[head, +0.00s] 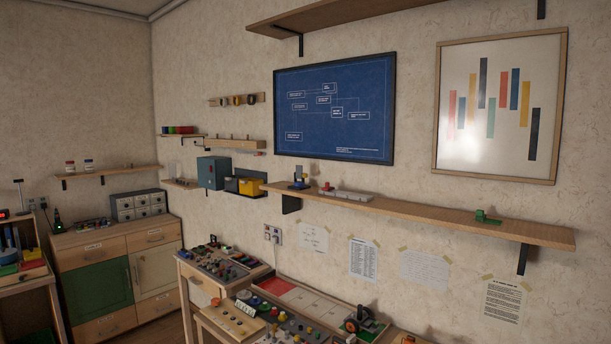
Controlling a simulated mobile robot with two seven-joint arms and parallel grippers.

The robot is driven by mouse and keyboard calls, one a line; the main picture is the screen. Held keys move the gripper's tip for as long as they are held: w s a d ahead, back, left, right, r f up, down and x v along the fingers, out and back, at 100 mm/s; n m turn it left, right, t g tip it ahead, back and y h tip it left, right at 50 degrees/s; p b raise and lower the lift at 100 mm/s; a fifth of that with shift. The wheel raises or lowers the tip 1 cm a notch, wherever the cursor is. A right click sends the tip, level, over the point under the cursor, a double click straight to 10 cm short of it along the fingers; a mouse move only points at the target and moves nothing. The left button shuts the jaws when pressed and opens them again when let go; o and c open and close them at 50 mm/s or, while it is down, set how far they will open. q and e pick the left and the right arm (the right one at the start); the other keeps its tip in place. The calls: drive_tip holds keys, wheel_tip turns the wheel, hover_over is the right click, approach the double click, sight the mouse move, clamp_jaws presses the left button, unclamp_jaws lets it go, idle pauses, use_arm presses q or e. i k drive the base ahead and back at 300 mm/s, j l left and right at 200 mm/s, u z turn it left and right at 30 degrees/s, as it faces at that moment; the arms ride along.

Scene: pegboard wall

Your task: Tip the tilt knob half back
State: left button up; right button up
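I cannot tell which part is the tilt knob; the controls are small at this distance. A dark panel with several knobs and buttons (214,258) lies on a wooden desk at the lower middle. Nearer, another board with several coloured knobs (290,329) is cut by the bottom edge. A light wooden strip with several small studs (231,318) lies beside it on the left. Neither of my grippers shows in the head view.
A long wooden shelf (440,213) with small items juts from the wall above the desks. A cabinet with a green door (100,274) stands at the left. A blue box (213,172) hangs on the wall. Some floor shows between the cabinet and desk.

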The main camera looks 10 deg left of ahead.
sight(299, 167)
drive_tip(key=i+j, duration=0.3)
drive_tip(key=j, duration=0.2)
drive_tip(key=i+j, duration=0.3)
drive_tip(key=j, duration=0.15)
drive_tip(key=i+j, duration=0.3)
drive_tip(key=j, duration=0.2)
drive_tip(key=i+j, duration=0.3)
drive_tip(key=j, duration=0.2)
